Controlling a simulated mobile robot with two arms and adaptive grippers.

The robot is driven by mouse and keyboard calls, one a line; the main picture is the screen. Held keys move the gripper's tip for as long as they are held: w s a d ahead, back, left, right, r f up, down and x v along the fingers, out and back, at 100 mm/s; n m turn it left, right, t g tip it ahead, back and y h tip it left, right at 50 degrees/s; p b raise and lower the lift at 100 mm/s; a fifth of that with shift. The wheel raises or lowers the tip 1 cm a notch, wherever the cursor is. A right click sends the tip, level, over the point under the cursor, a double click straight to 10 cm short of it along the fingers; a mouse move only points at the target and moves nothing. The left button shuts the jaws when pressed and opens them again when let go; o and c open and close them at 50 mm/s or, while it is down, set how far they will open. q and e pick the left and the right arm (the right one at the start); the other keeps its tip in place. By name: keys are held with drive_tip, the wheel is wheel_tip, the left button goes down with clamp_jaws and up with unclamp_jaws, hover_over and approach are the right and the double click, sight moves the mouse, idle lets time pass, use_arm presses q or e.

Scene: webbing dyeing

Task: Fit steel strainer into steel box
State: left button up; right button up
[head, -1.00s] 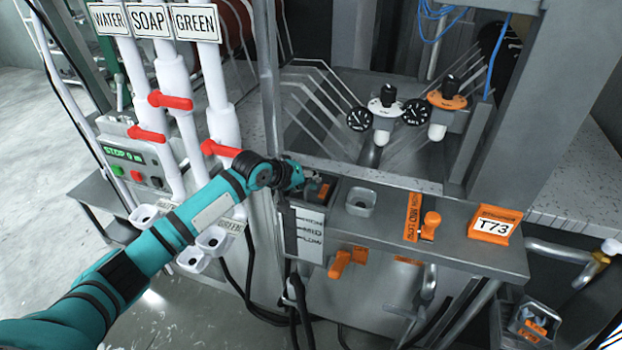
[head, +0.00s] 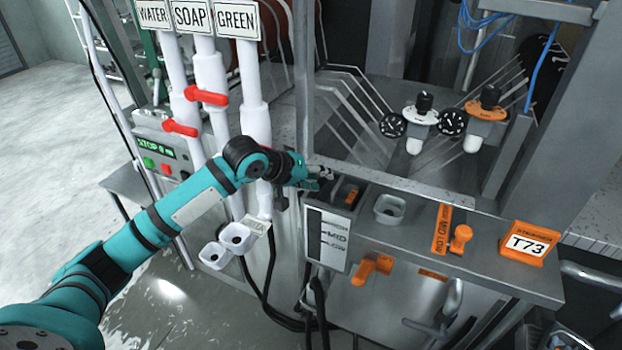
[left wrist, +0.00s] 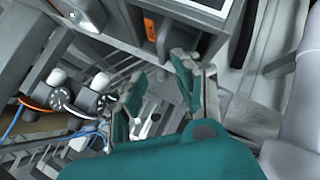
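The steel box (head: 334,235) is the open-topped grey box with level marks such as MID on its front, at the left end of the machine's ledge. An orange-marked part (head: 351,194) shows inside its mouth; I cannot tell whether this belongs to the strainer. The box's rim and orange mark also show at the top of the left wrist view (left wrist: 150,27). My left gripper (head: 325,178) is just above and left of the box opening. In the left wrist view its fingers (left wrist: 158,108) are spread with nothing between them. My right gripper is not in view.
An orange valve handle (head: 371,268) juts below. White pipes with red levers (head: 206,96) stand close behind my left arm.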

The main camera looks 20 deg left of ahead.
use_arm(q)
drive_tip(key=shift+v, duration=1.45)
idle(3.3)
